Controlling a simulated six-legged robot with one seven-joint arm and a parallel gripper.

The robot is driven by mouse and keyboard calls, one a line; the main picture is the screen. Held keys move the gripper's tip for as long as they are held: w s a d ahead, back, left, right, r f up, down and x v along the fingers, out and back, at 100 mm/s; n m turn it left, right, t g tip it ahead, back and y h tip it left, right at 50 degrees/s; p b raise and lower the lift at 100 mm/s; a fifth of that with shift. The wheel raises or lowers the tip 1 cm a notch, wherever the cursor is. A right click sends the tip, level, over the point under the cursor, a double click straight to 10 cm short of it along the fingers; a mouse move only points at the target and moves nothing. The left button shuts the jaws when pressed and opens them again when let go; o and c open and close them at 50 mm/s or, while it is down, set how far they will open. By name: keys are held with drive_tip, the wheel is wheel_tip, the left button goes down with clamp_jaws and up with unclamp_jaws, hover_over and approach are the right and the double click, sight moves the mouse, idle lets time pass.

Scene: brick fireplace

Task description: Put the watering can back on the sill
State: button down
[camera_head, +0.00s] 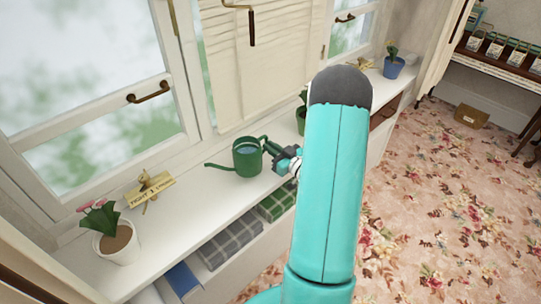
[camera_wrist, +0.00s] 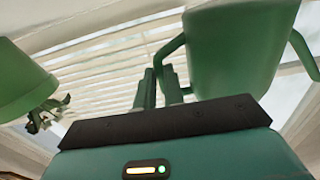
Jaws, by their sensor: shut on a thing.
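The green watering can (camera_head: 247,160) is at the white sill (camera_head: 205,195) in the head view, upright, with its spout to the left and its handle towards my arm. I cannot tell whether its base touches the sill or is slightly above it. My gripper (camera_head: 279,158) is shut on the can's handle at its right side. In the wrist view the can (camera_wrist: 235,50) fills the upper right, and the fingers (camera_wrist: 161,88) are at its handle. My arm hides part of the sill to the right.
A pink-flowered white pot (camera_head: 117,244) and a small wooden sign (camera_head: 150,187) stand left on the sill. A green pot (camera_head: 301,120) is behind my arm and a blue pot (camera_head: 393,67) farther right. Folded blankets (camera_head: 232,243) lie on the shelf below. Windows back the sill.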

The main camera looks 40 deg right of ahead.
drive_tip(key=shift+w+a+f, duration=0.1)
drive_tip(key=shift+w+f, duration=0.05)
drive_tip(key=shift+f, duration=0.75)
drive_tip(key=shift+w+f, duration=0.15)
drive_tip(key=shift+f, duration=0.7)
drive_tip(key=shift+f, duration=0.15)
drive_tip(key=c, duration=1.5)
unclamp_jaws()
